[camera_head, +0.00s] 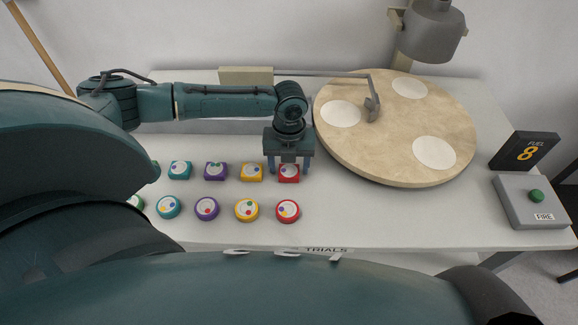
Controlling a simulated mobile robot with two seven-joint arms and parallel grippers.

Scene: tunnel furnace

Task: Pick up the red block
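The red block (289,177) is a square with a white round face bearing coloured dots. It sits on the white table at the right end of the back row. My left gripper (289,167) points down over it and is open, with one finger to the left and one to the right of the block. The gripper body hides the block's far part. I cannot tell whether the fingers touch the block or how high their tips are. My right gripper is not in view.
A yellow square block (252,172) stands close left of the gripper, with purple (215,171) and teal (180,170) ones beyond. A red round piece (288,210) ends the front row. A round wooden turntable (395,150) with white discs is at right, beside a grey FIRE button box (530,205).

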